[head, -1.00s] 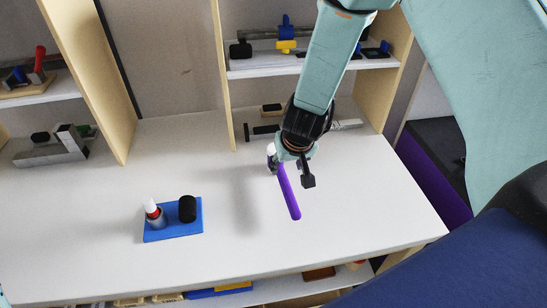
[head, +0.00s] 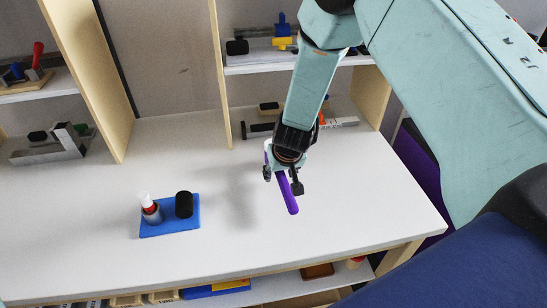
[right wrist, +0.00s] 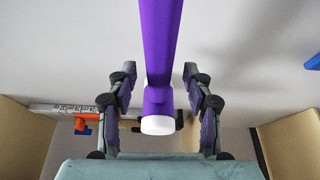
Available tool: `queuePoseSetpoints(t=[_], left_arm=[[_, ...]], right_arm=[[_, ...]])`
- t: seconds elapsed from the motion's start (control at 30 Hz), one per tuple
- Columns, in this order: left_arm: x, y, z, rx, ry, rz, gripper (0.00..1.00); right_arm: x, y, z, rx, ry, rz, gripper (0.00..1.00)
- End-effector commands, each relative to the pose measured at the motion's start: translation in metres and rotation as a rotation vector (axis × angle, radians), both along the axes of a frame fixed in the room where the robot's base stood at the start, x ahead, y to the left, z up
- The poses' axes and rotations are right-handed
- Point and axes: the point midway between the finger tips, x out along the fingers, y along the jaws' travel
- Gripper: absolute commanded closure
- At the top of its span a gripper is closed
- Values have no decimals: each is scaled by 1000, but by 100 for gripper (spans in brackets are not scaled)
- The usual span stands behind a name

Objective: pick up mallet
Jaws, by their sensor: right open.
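The mallet (head: 289,197) has a purple handle and lies on the white tabletop right of the middle in the head view. Its upper part is hidden under my right gripper (head: 282,181). In the right wrist view the purple mallet (right wrist: 160,50) runs down the middle and ends in a white face. My right gripper (right wrist: 160,85) is open, with one finger on each side of the mallet and a visible gap on both sides. My left gripper is not in view.
A wooden divider (head: 222,75) and a shelf (head: 250,67) with tools rise behind. The tabletop (head: 230,255) in front is clear.

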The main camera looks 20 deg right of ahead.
Motion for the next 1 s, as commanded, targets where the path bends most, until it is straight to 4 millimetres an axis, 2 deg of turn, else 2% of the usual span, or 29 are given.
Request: queuePoseSetpoints(t=[0.67, 1.0], left_arm=[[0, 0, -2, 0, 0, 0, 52], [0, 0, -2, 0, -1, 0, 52]], right_arm=[[0, 0, -5, 1, 1, -1, 49], [0, 0, -5, 1, 1, -1, 76]])
